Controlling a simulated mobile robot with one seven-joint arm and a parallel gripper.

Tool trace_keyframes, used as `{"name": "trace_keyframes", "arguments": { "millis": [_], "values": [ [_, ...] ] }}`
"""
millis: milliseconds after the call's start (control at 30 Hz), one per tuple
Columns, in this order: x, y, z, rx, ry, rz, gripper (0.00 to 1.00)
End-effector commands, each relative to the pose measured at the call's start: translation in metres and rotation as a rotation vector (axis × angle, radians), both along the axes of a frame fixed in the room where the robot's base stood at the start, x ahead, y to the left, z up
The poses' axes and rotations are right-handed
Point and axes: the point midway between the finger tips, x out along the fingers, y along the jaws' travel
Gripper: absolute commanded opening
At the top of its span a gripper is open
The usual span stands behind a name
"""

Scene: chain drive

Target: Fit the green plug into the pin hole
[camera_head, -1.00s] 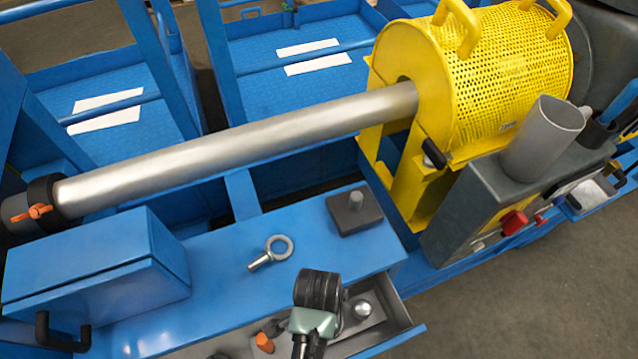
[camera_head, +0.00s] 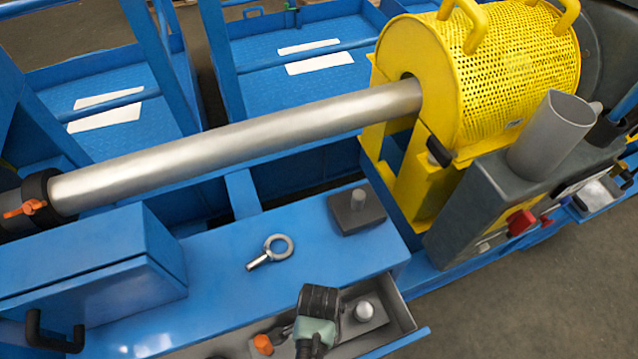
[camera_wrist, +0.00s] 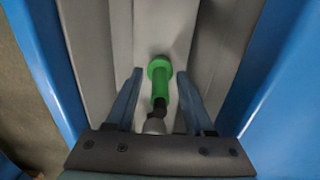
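The green plug (camera_wrist: 160,82), with a round head and a narrower shank, shows in the wrist view above a pale grey surface. It lies between and beyond the two fingers of my gripper (camera_wrist: 159,82), with a gap on each side. My gripper is open. In the head view my gripper (camera_head: 310,348) is over the open drawer (camera_head: 405,318) at the bottom, and its fingertips are mostly hidden. The green plug cannot be made out there. I cannot identify the pin hole in either view.
The drawer also holds an orange piece (camera_head: 263,344) and a round silver knob (camera_head: 364,311). An eye bolt (camera_head: 270,252) and a dark block with a peg (camera_head: 357,211) lie on the blue bench top. A steel shaft (camera_head: 240,145) runs into the yellow guard (camera_head: 480,85).

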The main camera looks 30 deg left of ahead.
Motion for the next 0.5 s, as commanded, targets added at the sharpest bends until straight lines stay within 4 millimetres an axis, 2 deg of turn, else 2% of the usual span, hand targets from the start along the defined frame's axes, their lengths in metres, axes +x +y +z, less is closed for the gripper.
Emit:
{"name": "trace_keyframes", "arguments": {
  "millis": [33,267,500],
  "values": [
    [0.0,0.0,0.0001,0.0,0.0,0.0,0.42],
    [-0.0001,0.0,0.0002,0.0,0.0,0.0,0.0],
    [0.0,0.0,0.0004,0.0,0.0,0.0,0.0]
  ]
}}
